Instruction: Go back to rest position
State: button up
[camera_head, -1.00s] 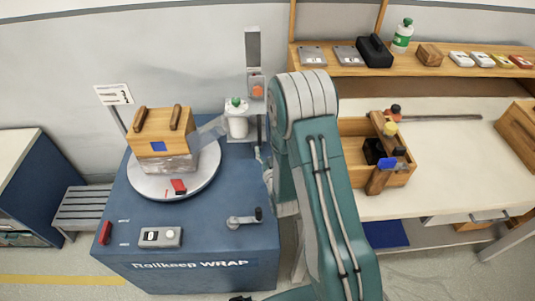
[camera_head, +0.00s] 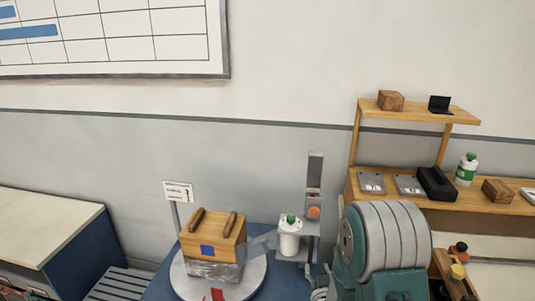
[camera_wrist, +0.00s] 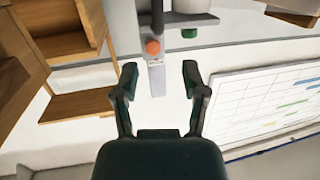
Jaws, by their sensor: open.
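My gripper (camera_wrist: 158,80) is open and empty in the wrist view, its two dark fingers apart with nothing between them. The wrist view is upside down against the room. Beyond the fingers are the grey post (camera_wrist: 157,78) with its orange knob (camera_wrist: 152,47) and the wall. In the head view my green and grey arm stands at the lower right, and my gripper is out of view. A wooden box (camera_head: 213,235) with two dark handles and a blue patch sits on the round white turntable (camera_head: 255,283), its lower part wrapped in clear film.
The film runs from the box to a white roll holder (camera_head: 289,238) beside the post. A wooden shelf unit (camera_head: 420,110) with a bottle (camera_head: 466,170) and several small items stands at the right. A whiteboard (camera_head: 110,40) hangs at upper left. The wall space between is bare.

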jog(key=s+r+g, duration=0.3)
jog(key=r, duration=0.4)
jog(key=s+r+g, duration=0.2)
jog(key=s+r, duration=0.2)
jog(key=r, duration=0.3)
jog(key=s+r+g, duration=0.3)
jog(key=s, duration=0.8)
jog(key=s+r+g, duration=0.3)
jog(key=s+r, duration=0.1)
jog(key=s, duration=0.6)
jog(key=shift+s, duration=0.4)
jog(key=shift+o, duration=0.3)
